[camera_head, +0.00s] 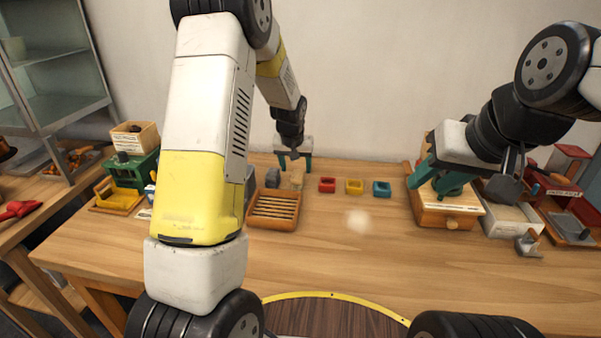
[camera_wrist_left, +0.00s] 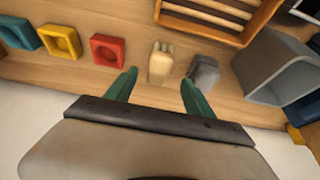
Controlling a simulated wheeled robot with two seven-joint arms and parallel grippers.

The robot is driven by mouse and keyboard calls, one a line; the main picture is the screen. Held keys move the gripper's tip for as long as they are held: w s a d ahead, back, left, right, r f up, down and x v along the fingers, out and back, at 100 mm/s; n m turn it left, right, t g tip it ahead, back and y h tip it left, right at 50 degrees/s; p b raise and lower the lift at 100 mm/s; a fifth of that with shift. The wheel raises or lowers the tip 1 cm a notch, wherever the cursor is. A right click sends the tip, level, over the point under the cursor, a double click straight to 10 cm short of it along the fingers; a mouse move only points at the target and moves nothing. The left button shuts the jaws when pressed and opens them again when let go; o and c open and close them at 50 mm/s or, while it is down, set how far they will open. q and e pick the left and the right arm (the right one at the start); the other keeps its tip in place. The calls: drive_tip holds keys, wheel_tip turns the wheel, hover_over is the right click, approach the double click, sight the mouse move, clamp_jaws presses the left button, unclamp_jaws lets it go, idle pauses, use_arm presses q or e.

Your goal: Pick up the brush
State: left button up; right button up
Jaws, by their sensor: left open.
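A small pale tan block-like piece, which looks like the brush (camera_head: 297,178), stands on the table towards the back wall.
A dark grey piece (camera_head: 272,179) stands close beside the brush. A slatted wooden tray (camera_head: 272,223) lies in front. Red (camera_head: 327,185), yellow (camera_head: 354,187) and teal (camera_head: 381,189) small blocks line up to the right. The table's middle front is clear.

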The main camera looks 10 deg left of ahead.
sight(298, 174)
use_arm(q)
drive_tip(key=x, duration=0.6)
drive_tip(key=shift+w, duration=0.15)
clamp_jaws()
drive_tip(key=shift+r, duration=0.15)
wheel_tip(298, 174, up, 4)
drive_tip(key=shift+d+f, duration=0.1)
drive_tip(key=shift+f, duration=0.1)
drive_tip(key=s+d, duration=0.2)
drive_tip(key=s, duration=0.2)
drive_tip(key=s+d, duration=0.3)
drive_tip(key=s, duration=0.2)
drive_tip(key=s+d+r, duration=0.1)
drive_tip(key=s+d, duration=0.1)
drive_tip(key=s, duration=0.3)
drive_tip(key=shift+s+d+r, duration=0.1)
drive_tip(key=shift+d, duration=0.1)
